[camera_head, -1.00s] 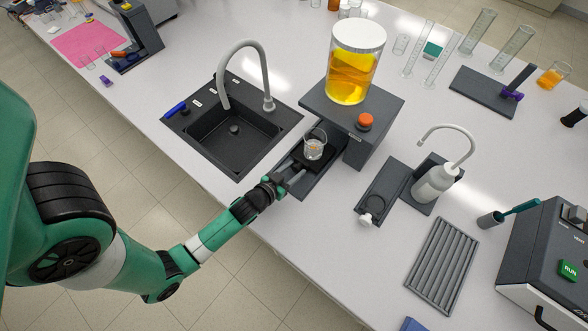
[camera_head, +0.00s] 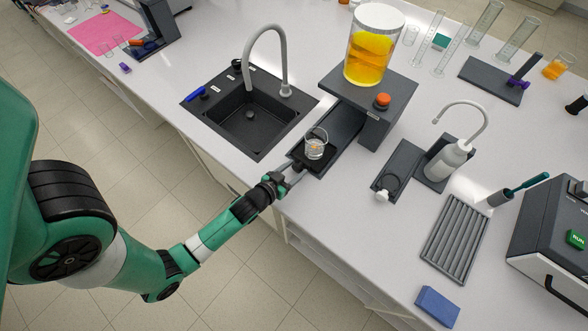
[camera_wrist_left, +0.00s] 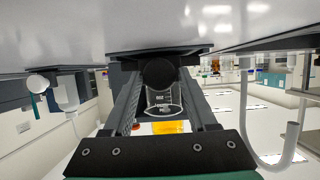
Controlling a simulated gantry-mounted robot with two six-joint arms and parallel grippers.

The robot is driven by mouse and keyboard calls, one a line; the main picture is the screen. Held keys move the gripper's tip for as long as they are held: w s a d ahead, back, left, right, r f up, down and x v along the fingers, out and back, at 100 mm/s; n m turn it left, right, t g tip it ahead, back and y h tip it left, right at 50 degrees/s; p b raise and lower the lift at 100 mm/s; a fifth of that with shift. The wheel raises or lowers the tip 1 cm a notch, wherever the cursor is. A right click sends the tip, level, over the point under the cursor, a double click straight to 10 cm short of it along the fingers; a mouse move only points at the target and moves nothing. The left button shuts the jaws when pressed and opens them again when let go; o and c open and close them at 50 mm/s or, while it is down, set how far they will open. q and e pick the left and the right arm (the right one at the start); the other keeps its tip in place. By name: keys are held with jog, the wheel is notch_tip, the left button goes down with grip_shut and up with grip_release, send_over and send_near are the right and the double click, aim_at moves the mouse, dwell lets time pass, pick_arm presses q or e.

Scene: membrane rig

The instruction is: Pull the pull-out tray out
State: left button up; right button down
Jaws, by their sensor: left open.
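The pull-out tray (camera_head: 318,166) is a small dark plate at the front end of a dark rail bed, near the bench's front edge. A clear glass beaker (camera_head: 315,149) stands upright on it. My left gripper (camera_head: 289,177) is at the tray's front, with its jaws open. In the left wrist view, which looks upside down, a round dark knob (camera_wrist_left: 158,74) sits between the fingertips, and the beaker (camera_wrist_left: 163,103) shows behind it. I cannot tell whether the fingers touch the knob. My right gripper is not in view.
A dark stand (camera_head: 395,92) over the bed's back end bears a jar of yellow liquid (camera_head: 369,55) and an orange knob (camera_head: 382,100). A black sink (camera_head: 250,118) lies left of the bed. A wash bottle (camera_head: 446,160) and grooved rack (camera_head: 455,240) stand to the right.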

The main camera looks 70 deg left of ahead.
pick_arm(q)
jog(key=shift+o, duration=1.2)
jog(key=shift+s, duration=0.1)
jog(key=v, duration=1.1)
jog(key=shift+f+b, duration=0.1)
jog(key=shift+b, duration=0.3)
jog(key=shift+s+d+r, duration=0.15)
jog(key=shift+s+r, duration=0.05)
jog(key=shift+r, duration=0.05)
